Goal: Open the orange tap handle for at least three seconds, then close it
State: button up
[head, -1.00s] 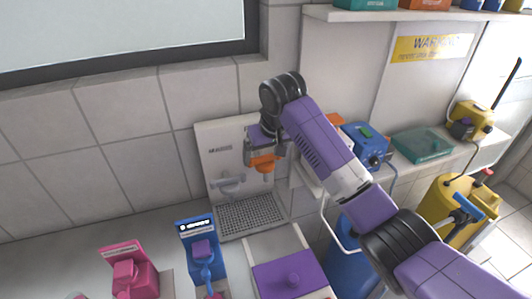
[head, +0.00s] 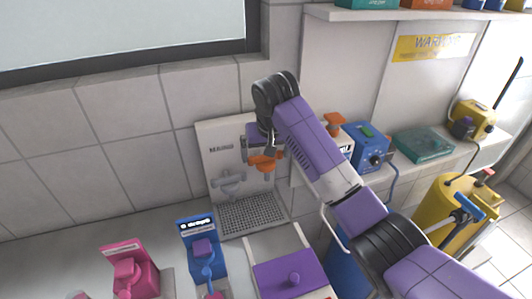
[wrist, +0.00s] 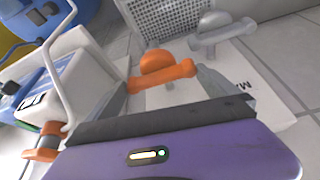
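The orange tap handle (head: 264,162) is at the right of the white wall panel (head: 213,150), partly behind my gripper in the head view. In the wrist view the orange handle (wrist: 160,70) shows a round knob and a crossbar, just beyond my gripper. My gripper (head: 261,152) points down at the handle, its fingers apart on either side in the head view. In the wrist view a grey finger (wrist: 215,82) is right of the handle. I cannot tell whether the fingers touch it. A grey tap (head: 228,184) is to its left; it also shows in the wrist view (wrist: 222,27).
A perforated drip grille (head: 252,215) lies below the panel. A second orange tap (head: 334,124) and a blue box (head: 365,145) stand to the right, behind my arm. Blue (head: 203,245) and pink (head: 130,268) dispensers and a purple-lidded box (head: 290,275) are in front.

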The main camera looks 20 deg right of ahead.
jog(key=b+v, duration=0.2)
jog(key=v, duration=0.5)
jog(key=shift+s+r, duration=0.2)
jog(key=shift+r, duration=0.15)
